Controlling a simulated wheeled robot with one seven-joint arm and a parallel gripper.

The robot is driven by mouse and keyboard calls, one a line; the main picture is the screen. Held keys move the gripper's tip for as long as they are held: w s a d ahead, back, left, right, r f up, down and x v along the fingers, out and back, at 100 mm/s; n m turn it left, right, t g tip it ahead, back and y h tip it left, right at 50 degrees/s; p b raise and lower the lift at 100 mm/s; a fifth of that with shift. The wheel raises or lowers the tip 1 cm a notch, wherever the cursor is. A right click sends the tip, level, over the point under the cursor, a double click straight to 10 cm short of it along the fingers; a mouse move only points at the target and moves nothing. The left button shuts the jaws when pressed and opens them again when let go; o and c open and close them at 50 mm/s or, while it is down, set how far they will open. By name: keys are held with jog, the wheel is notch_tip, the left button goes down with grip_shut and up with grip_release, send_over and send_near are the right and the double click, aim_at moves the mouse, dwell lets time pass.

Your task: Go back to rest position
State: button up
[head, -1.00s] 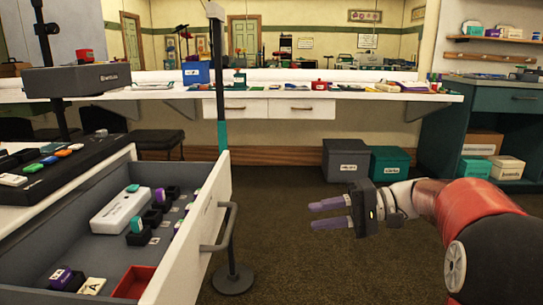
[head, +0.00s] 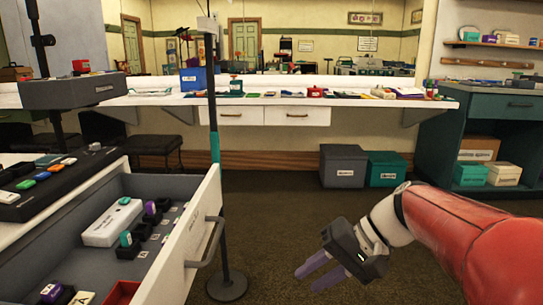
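My gripper (head: 306,272) has a dark body and two purple fingers. It hangs low over the brown carpet at the lower right, pointing down and to the left. The two fingers are apart and nothing shows between them. My red and white arm reaches in from the right edge. The gripper is clear of the open drawer, to its right, and touches nothing that I can see.
An open drawer (head: 198,236) with a grey handle holds a white box (head: 112,222) and several small items. A thin stand (head: 214,150) rises beside it. Grey (head: 343,166) and teal (head: 386,169) boxes sit under the long white counter (head: 262,101). The carpet between is free.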

jog(key=s+d+n+t+h+p, duration=0.1)
jog(key=s+d+t+h+p, duration=0.4)
jog(key=s+d+h, duration=0.2)
jog(key=s+h, duration=0.2)
jog(key=s, duration=0.2)
jog(key=shift+s+d, duration=0.15)
